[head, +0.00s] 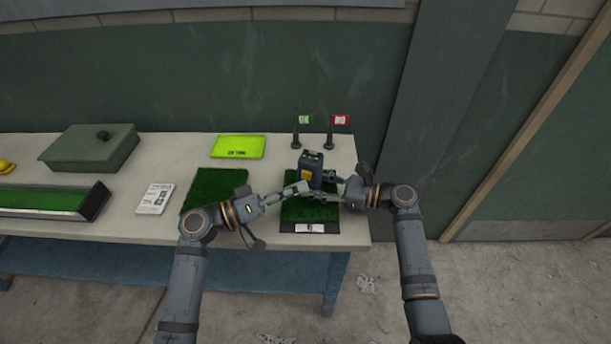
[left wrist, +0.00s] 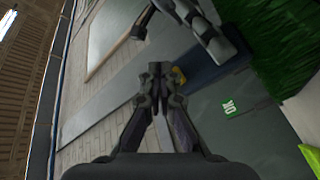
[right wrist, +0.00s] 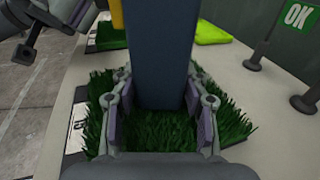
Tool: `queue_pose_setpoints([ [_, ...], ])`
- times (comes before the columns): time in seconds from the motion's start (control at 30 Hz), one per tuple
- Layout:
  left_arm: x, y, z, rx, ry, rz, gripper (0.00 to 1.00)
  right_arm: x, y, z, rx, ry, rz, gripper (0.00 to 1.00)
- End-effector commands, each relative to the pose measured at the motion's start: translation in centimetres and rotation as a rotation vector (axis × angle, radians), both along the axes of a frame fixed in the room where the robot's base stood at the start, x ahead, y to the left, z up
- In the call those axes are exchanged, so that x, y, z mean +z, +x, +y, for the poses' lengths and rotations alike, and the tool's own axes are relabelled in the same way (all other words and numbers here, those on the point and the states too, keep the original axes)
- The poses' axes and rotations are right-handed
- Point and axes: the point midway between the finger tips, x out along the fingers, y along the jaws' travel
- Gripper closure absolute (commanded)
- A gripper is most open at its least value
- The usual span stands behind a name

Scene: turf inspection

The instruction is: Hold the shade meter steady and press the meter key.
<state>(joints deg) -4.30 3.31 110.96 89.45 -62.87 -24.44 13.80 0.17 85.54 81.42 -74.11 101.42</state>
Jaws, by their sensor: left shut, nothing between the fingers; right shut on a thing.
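The shade meter (head: 316,160) is a dark blue upright box with a yellow key (head: 307,175) on its front. It is at the back of the right turf sample (head: 302,213). My right gripper (right wrist: 163,88) is shut on the meter's body (right wrist: 163,45), fingers on both sides; the base meets the grass, but contact is unclear. My left gripper (head: 304,188) is shut and empty, its tips in front of the meter, close to the yellow key. The left wrist view shows the closed tips (left wrist: 155,70) near the key (left wrist: 179,75); I cannot tell whether they touch.
A green OK flag (head: 304,120) and a red flag (head: 340,120) stand behind the meter. A second turf sample (head: 215,184), a lime-green pad (head: 238,147), a white card (head: 155,199), a green box (head: 90,148) and a turf tray (head: 45,200) lie left. The table's right edge is close.

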Motion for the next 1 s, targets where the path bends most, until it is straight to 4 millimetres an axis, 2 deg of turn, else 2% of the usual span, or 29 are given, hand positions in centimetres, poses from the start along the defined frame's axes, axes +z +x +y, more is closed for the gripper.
queue_pose_setpoints([
  [1.0,0.0,1.0,-0.3,0.0,0.0,0.0,1.0,0.0,0.0,0.0,0.0,0.0,0.0,0.73],
])
